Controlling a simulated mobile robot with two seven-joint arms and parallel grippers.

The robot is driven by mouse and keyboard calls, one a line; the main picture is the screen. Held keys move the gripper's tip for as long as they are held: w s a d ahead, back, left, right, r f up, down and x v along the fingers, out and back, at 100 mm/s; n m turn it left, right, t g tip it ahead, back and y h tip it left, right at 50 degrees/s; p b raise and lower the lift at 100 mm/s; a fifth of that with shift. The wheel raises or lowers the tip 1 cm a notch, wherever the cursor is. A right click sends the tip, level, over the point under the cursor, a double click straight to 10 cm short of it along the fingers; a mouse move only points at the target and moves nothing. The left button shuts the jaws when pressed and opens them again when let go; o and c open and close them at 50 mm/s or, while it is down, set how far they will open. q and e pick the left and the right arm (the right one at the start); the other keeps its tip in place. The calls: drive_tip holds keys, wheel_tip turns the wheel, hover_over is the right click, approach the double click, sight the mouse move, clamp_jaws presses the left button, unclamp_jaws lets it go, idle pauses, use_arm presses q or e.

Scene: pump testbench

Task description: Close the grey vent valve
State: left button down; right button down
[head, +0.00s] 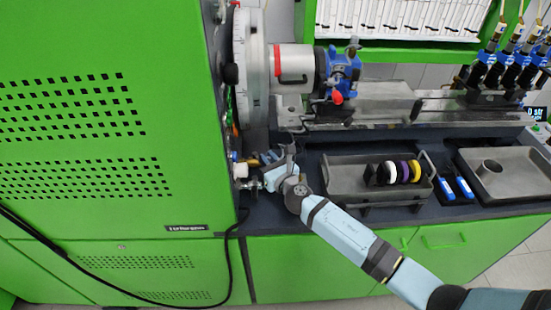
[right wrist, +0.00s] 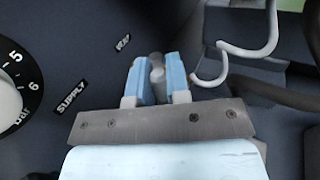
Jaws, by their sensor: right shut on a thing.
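My right gripper (head: 262,170) reaches in from the right to the side of the green cabinet, low beside the machine. In the right wrist view, its two light-blue fingers (right wrist: 157,78) are shut on a small grey handle (right wrist: 156,66), which looks like the grey vent valve. The fingers hide most of the handle's sides. In the head view the gripper covers the valve. I cannot tell the handle's turn angle. My left gripper is not in view.
In the right wrist view, a dial (right wrist: 12,100) and a SUPPLY label (right wrist: 72,97) lie left of the gripper, and a pale curved hook (right wrist: 250,50) lies right. A grey tray (head: 340,180) with coloured rings stands on the bench. A black cable (head: 232,270) hangs below.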

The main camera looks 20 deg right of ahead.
drive_tip(key=c, duration=1.1)
unclamp_jaws()
drive_tip(key=shift+s, duration=0.15)
drive_tip(key=v, duration=1.3)
drive_tip(key=shift+s+d, duration=0.2)
drive_tip(key=shift+s, duration=0.05)
